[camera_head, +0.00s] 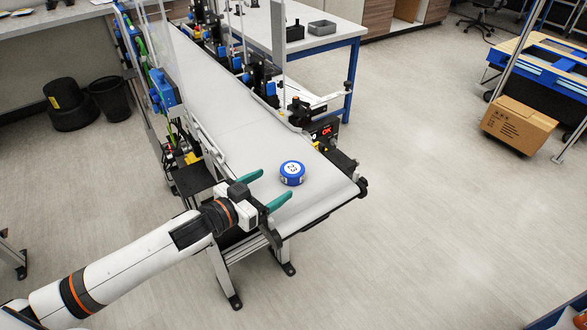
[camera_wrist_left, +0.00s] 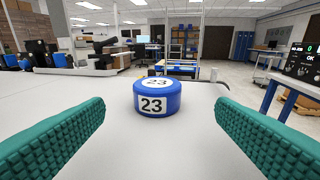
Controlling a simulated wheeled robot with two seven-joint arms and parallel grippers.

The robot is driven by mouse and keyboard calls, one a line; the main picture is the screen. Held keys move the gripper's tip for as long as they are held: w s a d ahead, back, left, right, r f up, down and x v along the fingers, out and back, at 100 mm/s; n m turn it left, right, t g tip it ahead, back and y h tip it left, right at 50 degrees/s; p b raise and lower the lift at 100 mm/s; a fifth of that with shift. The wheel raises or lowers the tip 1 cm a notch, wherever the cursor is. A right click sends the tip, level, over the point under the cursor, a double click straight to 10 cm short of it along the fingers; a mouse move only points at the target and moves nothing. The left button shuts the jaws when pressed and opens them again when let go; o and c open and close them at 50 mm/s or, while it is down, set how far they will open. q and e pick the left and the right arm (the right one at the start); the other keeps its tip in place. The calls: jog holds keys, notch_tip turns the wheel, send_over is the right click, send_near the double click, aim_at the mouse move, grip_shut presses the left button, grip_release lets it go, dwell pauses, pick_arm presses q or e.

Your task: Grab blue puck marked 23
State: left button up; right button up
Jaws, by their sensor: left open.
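The blue puck (camera_head: 292,173) lies flat near the end of the white conveyor belt (camera_head: 232,125). Its white labels read 23 in the left wrist view, where the puck (camera_wrist_left: 157,97) is centred ahead. My left gripper (camera_head: 268,189) is open and empty, with green fingers low over the belt. The puck is just ahead of the fingertips, between their lines and not touched. In the left wrist view the fingers (camera_wrist_left: 158,130) stand wide on either side of it. My right gripper is not in view.
Guide rails and sensor devices (camera_head: 263,82) line the belt's far side. The belt's open end is close to the puck. A cardboard box (camera_head: 518,125) is on the floor at right.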

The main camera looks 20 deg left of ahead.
aim_at(293, 172)
pick_arm(q)
jog(key=x, duration=0.2)
jog(key=shift+w+d+p, duration=0.15)
jog(key=shift+w+p, duration=0.15)
jog(key=shift+w, duration=0.05)
jog(key=shift+w+d+f, duration=0.1)
jog(key=shift+w+d, duration=0.05)
jog(key=shift+w, duration=0.1)
jog(key=shift+w+d+p, duration=0.2)
jog(key=shift+w+p, duration=0.2)
jog(key=shift+w, duration=0.15)
jog(key=p+x, duration=0.1)
jog(key=x, duration=0.2)
jog(key=shift+w+f, duration=0.15)
jog(key=shift+w, duration=0.15)
jog(key=shift+w+d+f, duration=0.2)
jog(key=shift+w, duration=0.1)
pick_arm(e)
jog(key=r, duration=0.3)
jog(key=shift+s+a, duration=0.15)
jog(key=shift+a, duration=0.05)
pick_arm(q)
jog(key=shift+s, duration=0.1)
jog(key=shift+r, duration=0.1)
jog(key=c, duration=1.1)
